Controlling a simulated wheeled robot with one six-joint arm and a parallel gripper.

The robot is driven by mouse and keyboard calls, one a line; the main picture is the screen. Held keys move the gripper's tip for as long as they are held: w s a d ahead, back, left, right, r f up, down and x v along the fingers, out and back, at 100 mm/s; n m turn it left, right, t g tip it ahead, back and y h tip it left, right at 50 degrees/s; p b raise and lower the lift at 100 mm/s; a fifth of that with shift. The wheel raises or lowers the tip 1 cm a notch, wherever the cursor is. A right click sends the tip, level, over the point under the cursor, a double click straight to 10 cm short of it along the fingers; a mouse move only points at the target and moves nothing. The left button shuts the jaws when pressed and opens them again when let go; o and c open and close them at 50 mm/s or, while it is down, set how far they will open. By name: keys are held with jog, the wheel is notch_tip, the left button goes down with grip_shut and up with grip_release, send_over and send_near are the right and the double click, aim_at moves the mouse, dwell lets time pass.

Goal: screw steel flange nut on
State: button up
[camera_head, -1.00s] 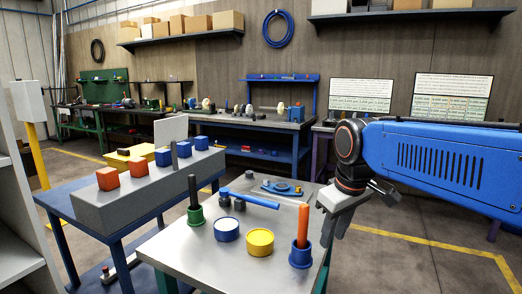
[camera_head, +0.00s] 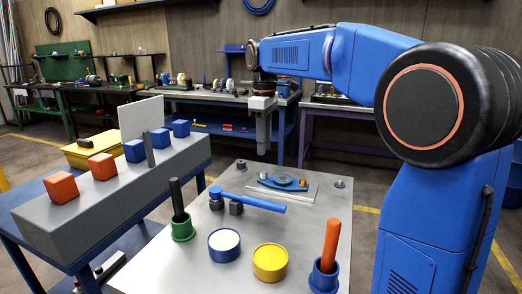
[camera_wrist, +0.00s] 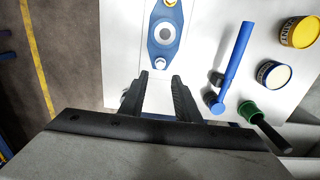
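A blue oval flange (camera_head: 283,183) lies on a light plate on the grey table, with a central ring. It also shows in the wrist view (camera_wrist: 151,39), with a gold-coloured piece at its top end and a pale steel stud (camera_wrist: 160,63) at its lower end. A small grey nut-like piece (camera_head: 241,163) stands at the table's back left; a similar one (camera_head: 339,183) stands at the right. I cannot tell which is the steel flange nut. My gripper (camera_head: 262,150) points down above the table's back-left area. In the wrist view my gripper (camera_wrist: 161,77) is open and empty.
A blue-handled tool (camera_head: 252,202) lies in front of the flange. Further forward stand a green holder (camera_head: 183,230), a blue can (camera_head: 224,254), a yellow can (camera_head: 270,262) and a blue holder with an orange rod (camera_head: 331,245). A grey block bench with cubes is at the left.

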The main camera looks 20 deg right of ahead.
aim_at(264, 172)
notch_tip(264, 172, down, 8)
jog(key=shift+f, duration=0.35)
jog(key=shift+c, duration=0.6)
grip_shut()
jog(key=m, duration=1)
jog(key=shift+r, duration=0.1)
jog(key=m, duration=3.2)
jog(key=shift+m, duration=0.3)
jog(key=shift+o, duration=0.3)
grip_release()
